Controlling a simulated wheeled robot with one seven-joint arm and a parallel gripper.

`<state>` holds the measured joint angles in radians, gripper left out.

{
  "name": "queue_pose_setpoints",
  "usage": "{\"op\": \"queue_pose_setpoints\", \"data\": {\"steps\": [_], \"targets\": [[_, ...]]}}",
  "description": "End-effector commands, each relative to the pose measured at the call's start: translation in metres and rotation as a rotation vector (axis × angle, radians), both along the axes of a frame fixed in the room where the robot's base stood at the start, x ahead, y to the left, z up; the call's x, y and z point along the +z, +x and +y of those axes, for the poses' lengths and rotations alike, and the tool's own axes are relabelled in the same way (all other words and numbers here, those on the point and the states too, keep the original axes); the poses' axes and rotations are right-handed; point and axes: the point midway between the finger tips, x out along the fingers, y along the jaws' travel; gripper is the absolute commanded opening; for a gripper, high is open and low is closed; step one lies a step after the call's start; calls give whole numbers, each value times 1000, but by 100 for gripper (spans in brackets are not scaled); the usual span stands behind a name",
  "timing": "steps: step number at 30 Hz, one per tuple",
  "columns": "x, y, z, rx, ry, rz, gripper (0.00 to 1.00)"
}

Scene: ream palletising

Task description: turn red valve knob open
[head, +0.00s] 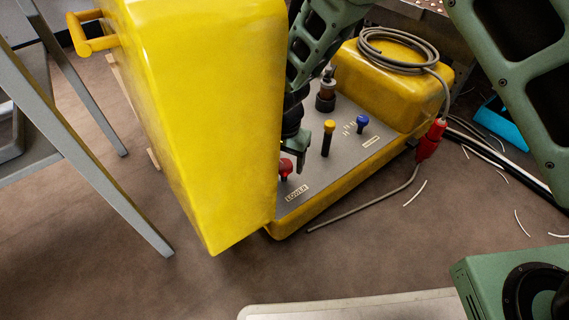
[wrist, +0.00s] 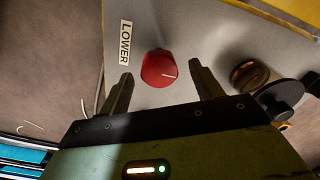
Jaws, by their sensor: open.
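The red valve knob (wrist: 160,69) sits on a grey panel (wrist: 190,18) beside a label reading LOWER (wrist: 125,43). In the head view the red knob (head: 286,168) is at the panel's near left end, partly hidden by my gripper and the yellow housing. My gripper (wrist: 160,82) is open, with one finger on each side of the knob in the wrist view. Neither finger visibly touches it. In the head view my gripper (head: 297,158) is just above the knob, and the gap to it cannot be told.
A tall yellow housing (head: 190,110) stands close left of the knob. A yellow-topped lever (head: 328,138), a blue knob (head: 362,121) and a dark cylindrical fitting (head: 326,95) stand on the panel. A coiled grey cable (head: 398,48) lies behind. Open floor (head: 350,240) is in front.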

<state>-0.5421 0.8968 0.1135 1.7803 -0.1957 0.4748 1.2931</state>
Motion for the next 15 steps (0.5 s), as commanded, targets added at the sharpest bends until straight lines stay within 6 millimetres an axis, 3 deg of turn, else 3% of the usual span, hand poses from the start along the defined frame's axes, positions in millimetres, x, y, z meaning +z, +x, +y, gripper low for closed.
{"op": "queue_pose_setpoints", "data": {"steps": [9,13,14,15], "targets": [[-2,0,0,0,0,0,62],[-2,0,0,0,0,0,26],[-2,0,0,0,0,0,20],[-2,0,0,0,0,0,20]]}}
